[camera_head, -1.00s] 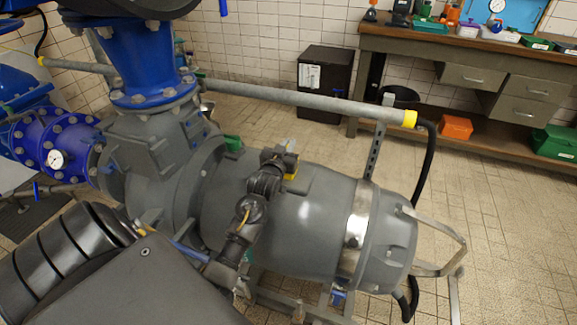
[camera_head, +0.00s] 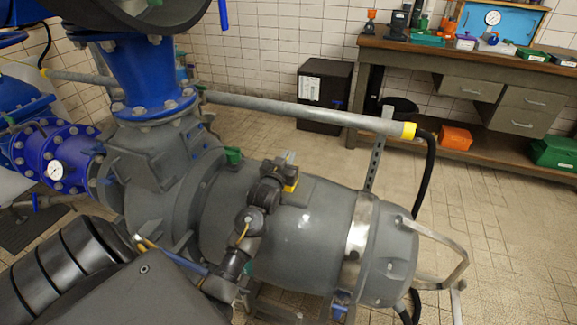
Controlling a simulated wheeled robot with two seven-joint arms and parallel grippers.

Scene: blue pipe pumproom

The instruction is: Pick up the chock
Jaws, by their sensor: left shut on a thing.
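My left arm comes in from the lower left over the grey pump body. My left gripper (camera_head: 284,174) is shut on a small yellow piece, which looks like the chock (camera_head: 291,186). The gripper appears above the top of the pump's casing (camera_head: 315,225). Most of the chock is hidden by the gripper, and I cannot tell whether it touches the casing. My right gripper is not in view.
A grey rail (camera_head: 300,112) with a yellow end runs behind the pump. A black cabinet (camera_head: 323,95) stands by the tiled wall. A workbench (camera_head: 455,58) with tools is at the back right. The tiled floor at right is clear.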

